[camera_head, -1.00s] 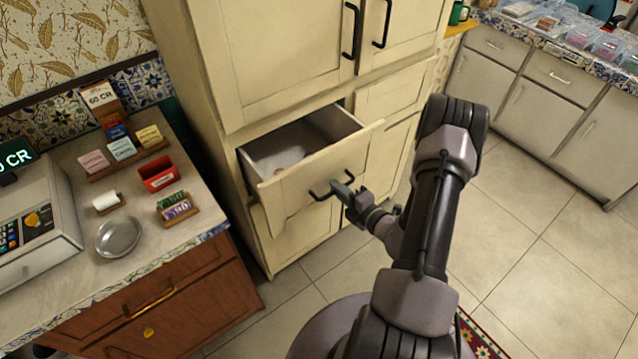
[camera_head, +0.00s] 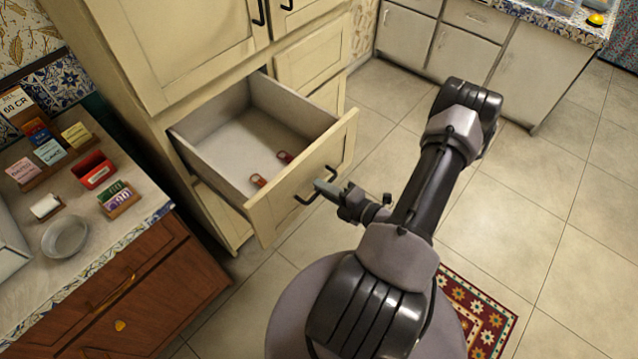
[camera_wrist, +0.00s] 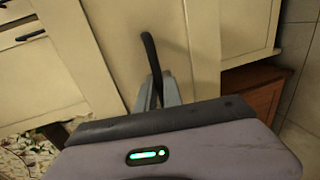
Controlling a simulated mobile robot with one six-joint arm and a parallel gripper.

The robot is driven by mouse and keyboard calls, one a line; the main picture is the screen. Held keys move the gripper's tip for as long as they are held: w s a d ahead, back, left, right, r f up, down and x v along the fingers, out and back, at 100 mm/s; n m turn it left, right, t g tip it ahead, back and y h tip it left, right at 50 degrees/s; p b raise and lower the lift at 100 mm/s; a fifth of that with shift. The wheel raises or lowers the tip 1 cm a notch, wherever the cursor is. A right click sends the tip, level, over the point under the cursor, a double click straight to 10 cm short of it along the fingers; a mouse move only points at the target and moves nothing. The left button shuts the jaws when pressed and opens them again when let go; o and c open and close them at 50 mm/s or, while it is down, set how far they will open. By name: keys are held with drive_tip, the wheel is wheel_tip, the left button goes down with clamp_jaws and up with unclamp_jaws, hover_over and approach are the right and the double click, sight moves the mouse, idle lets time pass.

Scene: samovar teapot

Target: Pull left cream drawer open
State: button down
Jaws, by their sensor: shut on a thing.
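The left cream drawer (camera_head: 262,222) stands well out of the tall cream cabinet, its inside open to view. Two small red objects (camera_head: 259,180) lie on its floor near the front. My gripper (camera_head: 325,188) is shut on the drawer's black handle (camera_head: 306,199). In the wrist view the handle (camera_wrist: 149,50) rises from between the fingers of my gripper (camera_wrist: 157,92), against the cream drawer front (camera_wrist: 125,40). The fingertips partly hide the handle.
A wooden counter (camera_head: 120,290) with small card stands and a round metal dish (camera_head: 65,237) is at the left. Tiled floor (camera_head: 540,200) is free at the right. A patterned red rug (camera_head: 482,300) lies beside my base.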

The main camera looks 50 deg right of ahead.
drive_tip(key=shift+s, duration=0.15)
drive_tip(key=c, duration=1.5)
unclamp_jaws()
drive_tip(key=p+v, duration=0.3)
drive_tip(key=v, duration=1.4)
drive_tip(key=shift+s+p, duration=0.2)
drive_tip(key=shift+p, duration=0.15)
